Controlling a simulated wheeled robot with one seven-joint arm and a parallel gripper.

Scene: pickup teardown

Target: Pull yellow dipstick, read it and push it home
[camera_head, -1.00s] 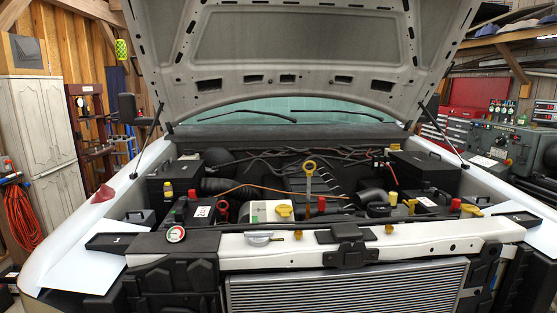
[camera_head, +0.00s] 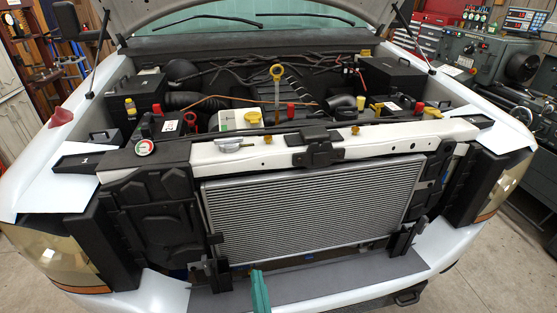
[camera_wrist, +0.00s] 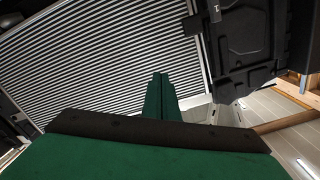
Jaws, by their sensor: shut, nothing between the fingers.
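The yellow dipstick (camera_head: 276,71) stands upright in the middle of the engine bay, its ring handle on top and its shaft running down behind the front crossmember. Its lower end is hidden. My gripper (camera_head: 258,274) shows as a green shape at the bottom of the head view, in front of the bumper and well below and in front of the dipstick. In the wrist view my gripper (camera_wrist: 160,77) has its green fingers together with nothing between them, facing the radiator. The dipstick is not in the wrist view.
The silver radiator (camera_head: 315,200) and the white crossmember (camera_head: 400,141) lie between my gripper and the engine bay. A yellow cap (camera_head: 253,117), a white reservoir (camera_head: 232,122) and a red cap (camera_head: 291,107) crowd around the dipstick. The raised hood (camera_head: 160,10) is overhead.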

